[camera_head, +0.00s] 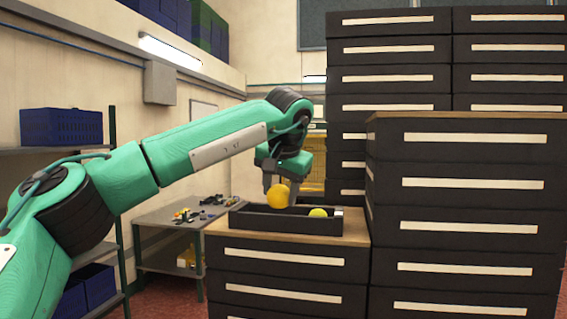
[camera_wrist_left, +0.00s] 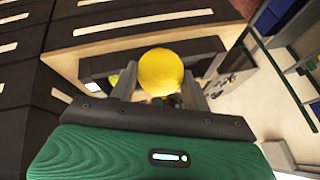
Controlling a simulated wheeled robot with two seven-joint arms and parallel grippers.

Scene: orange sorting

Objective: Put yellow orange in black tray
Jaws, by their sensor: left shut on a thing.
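The yellow orange (camera_head: 278,196) is held between the fingers of my left gripper (camera_head: 280,188), above the left part of the black tray (camera_head: 285,222). It also shows in the left wrist view (camera_wrist_left: 160,72), between the two fingers, with the tray (camera_wrist_left: 208,50) behind it. The tray sits on the wooden top of a low drawer cabinet. A yellow-green round fruit (camera_head: 318,213) lies in the tray's right part, and a small white item (camera_head: 338,211) shows at its right end. The tray floor is mostly hidden by its front wall. My right gripper is not in view.
A taller dark drawer cabinet (camera_head: 465,200) stands right of the tray, with more drawers (camera_head: 390,50) behind. A grey side table (camera_head: 180,222) with small parts stands at the left. A blue crate (camera_head: 60,127) sits on a shelf at the far left.

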